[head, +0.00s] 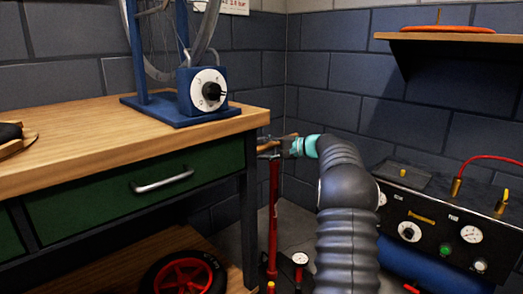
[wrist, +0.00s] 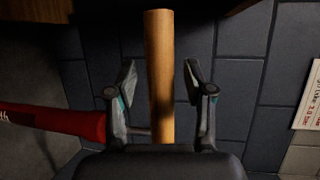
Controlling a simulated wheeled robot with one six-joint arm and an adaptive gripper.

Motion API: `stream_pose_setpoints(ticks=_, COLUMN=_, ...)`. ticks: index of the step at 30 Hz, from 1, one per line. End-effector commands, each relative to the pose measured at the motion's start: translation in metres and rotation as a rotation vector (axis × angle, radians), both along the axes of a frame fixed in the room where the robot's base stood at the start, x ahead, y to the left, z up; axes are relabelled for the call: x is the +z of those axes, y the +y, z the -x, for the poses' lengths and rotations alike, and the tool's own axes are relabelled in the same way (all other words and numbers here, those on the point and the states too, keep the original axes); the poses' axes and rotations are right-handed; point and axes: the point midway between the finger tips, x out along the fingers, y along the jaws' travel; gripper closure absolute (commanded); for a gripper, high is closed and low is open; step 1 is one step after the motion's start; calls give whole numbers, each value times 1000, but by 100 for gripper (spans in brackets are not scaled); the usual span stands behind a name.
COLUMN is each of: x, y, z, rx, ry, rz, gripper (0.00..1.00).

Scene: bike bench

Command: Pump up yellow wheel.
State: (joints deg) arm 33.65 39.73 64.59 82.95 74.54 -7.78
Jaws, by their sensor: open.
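A red floor pump (head: 273,215) stands upright on the floor just beyond the right end of the workbench. Its wooden handle (wrist: 161,60) runs between the two fingers of my gripper (wrist: 160,82) in the wrist view, with a gap on both sides. My gripper (head: 279,146) is open around the handle in the head view, at the bench's corner. The red pump barrel (wrist: 60,123) shows at the left of the wrist view. A small gauge (head: 300,258) is beside the pump's foot. I see no clearly yellow wheel in either view.
The wooden workbench (head: 60,160) with a green drawer is close on the left. A blue stand (head: 155,112) with a dial holds a spoked wheel. A red-rimmed wheel (head: 185,277) lies below. A black control panel (head: 440,228) with gauges and a red hose stands right.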

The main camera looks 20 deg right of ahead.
Motion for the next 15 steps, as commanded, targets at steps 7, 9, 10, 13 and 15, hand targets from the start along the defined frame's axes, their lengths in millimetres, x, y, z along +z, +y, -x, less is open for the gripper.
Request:
stream_pose_setpoints(ticks=7, x=-1, y=6, z=-7, rx=-1, ry=0, rz=0, gripper=48)
stream_pose_setpoints(ticks=9, x=-1, y=6, z=-7, rx=-1, ry=0, rz=0, gripper=48)
stream_pose_setpoints(ticks=10, x=-1, y=6, z=-7, rx=-1, ry=0, rz=0, gripper=48)
stream_pose_setpoints(ticks=13, x=-1, y=6, z=-7, rx=-1, ry=0, rz=0, gripper=50)
stream_pose_setpoints(ticks=15, x=-1, y=6, z=-7, rx=-1, ry=0, rz=0, gripper=68)
